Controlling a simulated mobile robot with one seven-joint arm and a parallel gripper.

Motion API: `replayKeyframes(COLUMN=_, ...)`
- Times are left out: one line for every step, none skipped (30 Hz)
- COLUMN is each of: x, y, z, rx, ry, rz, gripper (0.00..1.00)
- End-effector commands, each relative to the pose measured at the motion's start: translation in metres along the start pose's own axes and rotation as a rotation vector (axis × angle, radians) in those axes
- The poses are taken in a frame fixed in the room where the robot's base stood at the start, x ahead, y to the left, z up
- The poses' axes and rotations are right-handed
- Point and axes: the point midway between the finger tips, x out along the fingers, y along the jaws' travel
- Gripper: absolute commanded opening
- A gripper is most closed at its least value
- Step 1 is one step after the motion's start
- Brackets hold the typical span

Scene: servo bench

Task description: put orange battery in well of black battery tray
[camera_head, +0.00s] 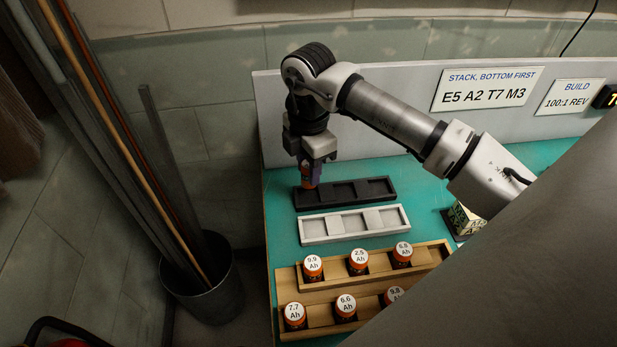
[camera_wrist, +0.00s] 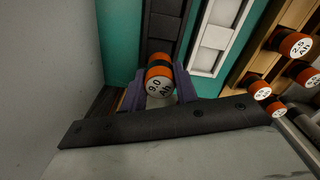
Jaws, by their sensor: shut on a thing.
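My gripper (camera_head: 311,177) points down over the left end of the black battery tray (camera_head: 345,193). It is shut on an orange battery (camera_wrist: 158,71) with a white end label reading 9.0 Ah. In the wrist view the battery sits between the two purple fingers, with the black tray (camera_wrist: 163,28) just beyond it. In the head view the fingers mostly cover the battery, and its lower end is at the leftmost well. I cannot tell whether it is inside that well or just above it. The middle and right wells look empty.
A white tray (camera_head: 354,226) with empty wells lies in front of the black one. A wooden rack (camera_head: 431,258) nearer the front holds several orange labelled batteries. A sign panel (camera_head: 487,90) stands behind. A bin (camera_head: 205,285) with long rods stands left of the bench.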

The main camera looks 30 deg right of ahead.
Motion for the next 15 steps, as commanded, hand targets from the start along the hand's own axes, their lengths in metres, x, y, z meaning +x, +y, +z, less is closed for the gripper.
replayKeyframes(x=0.003, y=0.000, z=0.000, rx=0.000, ry=0.001, rz=0.000, gripper=0.04)
replayKeyframes(x=0.006, y=0.000, z=0.000, rx=0.000, ry=0.002, rz=0.000, gripper=0.04)
replayKeyframes(x=0.012, y=0.000, z=-0.001, rx=0.000, ry=0.003, rz=0.000, gripper=0.04)
replayKeyframes(x=0.016, y=0.000, z=-0.001, rx=-0.001, ry=0.003, rz=-0.001, gripper=0.04)
replayKeyframes(x=0.021, y=-0.001, z=-0.001, rx=-0.001, ry=0.003, rz=-0.001, gripper=0.04)
replayKeyframes(x=0.027, y=-0.001, z=-0.001, rx=-0.001, ry=0.004, rz=-0.002, gripper=0.04)
replayKeyframes(x=0.032, y=0.000, z=-0.001, rx=-0.001, ry=0.003, rz=-0.001, gripper=0.04)
replayKeyframes(x=0.035, y=0.000, z=-0.001, rx=-0.001, ry=0.002, rz=-0.001, gripper=0.04)
replayKeyframes(x=0.040, y=0.000, z=-0.001, rx=-0.001, ry=0.003, rz=0.000, gripper=0.04)
replayKeyframes(x=0.042, y=0.000, z=-0.001, rx=-0.001, ry=0.002, rz=0.001, gripper=0.04)
replayKeyframes(x=0.043, y=0.000, z=-0.001, rx=-0.001, ry=0.001, rz=0.001, gripper=0.04)
replayKeyframes(x=0.044, y=0.000, z=0.000, rx=-0.001, ry=0.000, rz=0.001, gripper=0.04)
replayKeyframes(x=0.045, y=0.000, z=0.000, rx=-0.001, ry=-0.001, rz=0.001, gripper=0.04)
replayKeyframes(x=0.045, y=0.000, z=0.000, rx=-0.001, ry=-0.001, rz=0.001, gripper=0.04)
replayKeyframes(x=0.045, y=0.000, z=0.000, rx=-0.001, ry=-0.001, rz=0.001, gripper=0.04)
